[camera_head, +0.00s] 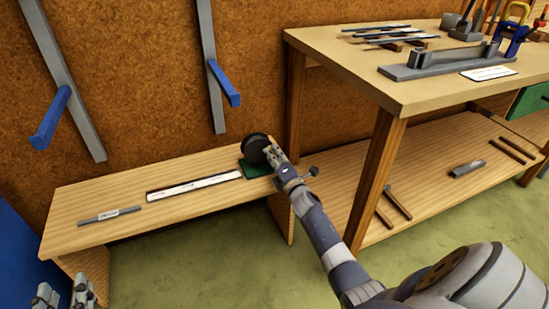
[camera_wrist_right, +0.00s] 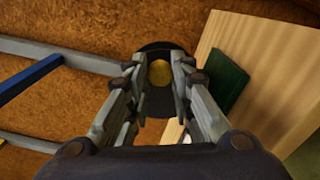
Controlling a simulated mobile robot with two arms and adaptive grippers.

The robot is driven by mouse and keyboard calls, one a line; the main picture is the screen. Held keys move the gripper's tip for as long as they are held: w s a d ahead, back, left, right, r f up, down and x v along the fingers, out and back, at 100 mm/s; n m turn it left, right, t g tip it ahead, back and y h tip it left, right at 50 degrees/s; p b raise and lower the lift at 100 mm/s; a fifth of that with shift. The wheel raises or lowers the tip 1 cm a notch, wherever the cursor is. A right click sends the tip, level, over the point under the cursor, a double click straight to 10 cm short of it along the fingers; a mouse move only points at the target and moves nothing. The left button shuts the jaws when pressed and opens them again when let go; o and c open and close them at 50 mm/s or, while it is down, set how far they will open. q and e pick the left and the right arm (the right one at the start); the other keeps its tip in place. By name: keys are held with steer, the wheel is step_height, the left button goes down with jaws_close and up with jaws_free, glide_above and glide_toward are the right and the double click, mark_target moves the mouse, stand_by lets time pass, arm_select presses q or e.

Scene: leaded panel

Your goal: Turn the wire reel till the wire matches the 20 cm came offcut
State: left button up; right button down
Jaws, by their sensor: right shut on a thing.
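The black wire reel (camera_head: 255,148) stands on a dark green base (camera_head: 254,170) at the right end of the low bench. My right gripper (camera_head: 271,155) is at the reel, shut on its round brass-coloured knob (camera_wrist_right: 160,73), which sits between the fingers in the right wrist view. The black reel disc (camera_wrist_right: 158,47) shows behind it. A short grey bar with a pale label, seemingly the came offcut (camera_head: 108,215), lies at the bench's left end. A white strip (camera_head: 195,185) lies in a dark-edged slot between them. I cannot make out the wire. My left gripper (camera_head: 64,298) is open and empty, low at the left.
The low bench (camera_head: 150,222) is otherwise clear. A taller workbench (camera_head: 390,88) at the right holds metal strips, a grey fixture (camera_head: 445,62) and tools. Its lower shelf (camera_head: 430,180) carries bars. Blue wall brackets (camera_head: 225,84) jut out above the bench.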

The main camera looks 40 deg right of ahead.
stand_by(0.4)
steer(key=c, duration=1.4)
jaws_free()
steer(key=shift+o, duration=0.2)
steer(key=v, duration=1.2)
